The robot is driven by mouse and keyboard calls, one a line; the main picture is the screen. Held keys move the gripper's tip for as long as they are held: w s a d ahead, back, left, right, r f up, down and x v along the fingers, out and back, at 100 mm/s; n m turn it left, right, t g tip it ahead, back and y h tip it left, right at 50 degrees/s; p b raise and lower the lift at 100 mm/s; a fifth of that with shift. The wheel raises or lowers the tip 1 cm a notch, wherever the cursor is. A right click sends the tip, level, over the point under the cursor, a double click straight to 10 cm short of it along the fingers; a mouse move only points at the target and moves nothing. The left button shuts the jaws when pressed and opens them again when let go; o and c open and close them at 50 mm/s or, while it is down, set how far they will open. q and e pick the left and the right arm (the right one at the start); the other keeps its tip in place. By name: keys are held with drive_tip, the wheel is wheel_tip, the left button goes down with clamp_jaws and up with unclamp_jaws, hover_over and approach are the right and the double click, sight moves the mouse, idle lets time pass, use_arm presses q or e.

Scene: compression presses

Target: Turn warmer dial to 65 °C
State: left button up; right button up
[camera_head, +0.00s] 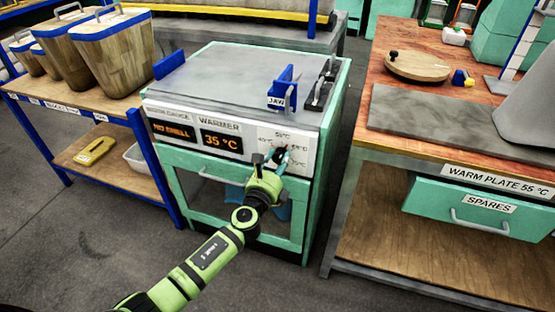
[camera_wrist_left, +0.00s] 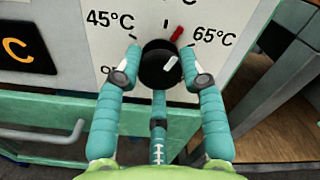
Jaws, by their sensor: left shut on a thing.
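The warmer dial (camera_wrist_left: 155,72) is a round black knob with a white line on its face. A red pointer (camera_wrist_left: 177,33) sticks out to its upper right, short of the 65°C label (camera_wrist_left: 212,36). The 45°C label (camera_wrist_left: 110,19) is at the upper left. My left gripper (camera_wrist_left: 160,64) has its teal fingers on either side of the knob, shut on it. In the head view my left gripper (camera_head: 277,158) covers most of the dial. The warmer display (camera_head: 221,141) reads 35 °C. My right gripper is not in view.
The warmer cabinet (camera_head: 330,160) stands between a blue-framed shelf (camera_head: 105,110) with wooden buckets and a wooden bench (camera_head: 395,72). A handle (camera_wrist_left: 70,135) runs below the dial panel. Grey floor (camera_head: 85,235) is open in front.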

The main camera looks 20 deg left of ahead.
use_arm(q)
drive_tip(key=m+p, duration=0.1)
drive_tip(key=m, duration=0.3)
drive_tip(key=shift+r, duration=0.1)
drive_tip(key=shift+m+p, duration=0.65)
drive_tip(key=shift+m, duration=1.05)
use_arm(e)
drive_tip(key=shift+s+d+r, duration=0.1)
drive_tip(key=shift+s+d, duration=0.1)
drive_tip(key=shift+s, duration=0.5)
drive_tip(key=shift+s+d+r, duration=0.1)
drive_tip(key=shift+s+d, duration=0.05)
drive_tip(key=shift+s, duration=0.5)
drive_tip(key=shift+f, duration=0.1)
use_arm(q)
drive_tip(key=o, duration=1.2)
drive_tip(key=shift+c, duration=0.2)
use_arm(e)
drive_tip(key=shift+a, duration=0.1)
use_arm(q)
drive_tip(key=shift+s, duration=0.15)
drive_tip(key=s, duration=1.1)
drive_tip(key=shift+s+a, duration=0.2)
drive_tip(key=shift+s, duration=0.15)
drive_tip(key=shift+f, duration=0.2)
